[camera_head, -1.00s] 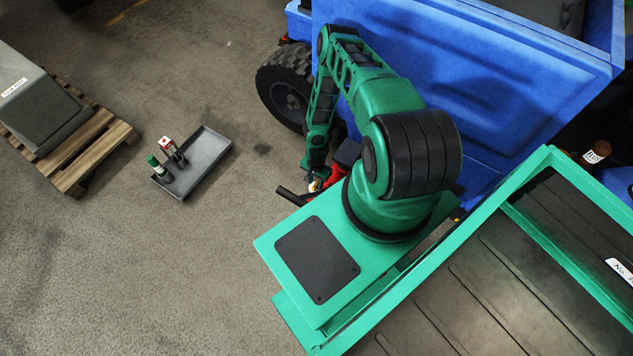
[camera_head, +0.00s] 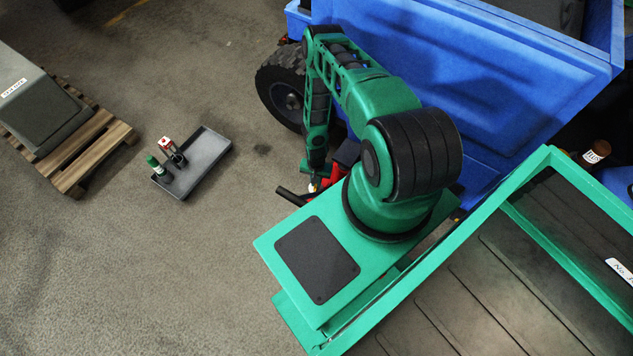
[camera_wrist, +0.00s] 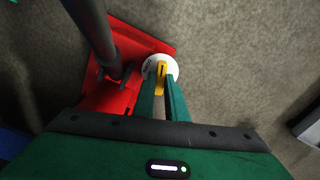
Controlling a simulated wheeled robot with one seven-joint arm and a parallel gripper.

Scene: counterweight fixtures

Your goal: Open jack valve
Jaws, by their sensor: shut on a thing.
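The red jack (camera_wrist: 105,98) lies on the floor in the wrist view, with a dark handle bar (camera_wrist: 92,30) rising from it. A white round dial (camera_wrist: 147,68) with a yellow valve lever (camera_wrist: 162,70) sits at the jack's right edge. My gripper (camera_wrist: 161,90) has its two green fingers closed on either side of the yellow lever. In the head view my gripper (camera_head: 314,182) reaches down beside the jack (camera_head: 346,153), and the handle (camera_head: 291,195) sticks out to the left. My arm hides much of the jack there.
A blue machine (camera_head: 480,90) with a black tyre (camera_head: 283,88) stands just behind the jack. A grey tray (camera_head: 208,160) with small bottles lies on the floor to the left. A wooden pallet (camera_head: 75,180) is farther left. The floor between is clear.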

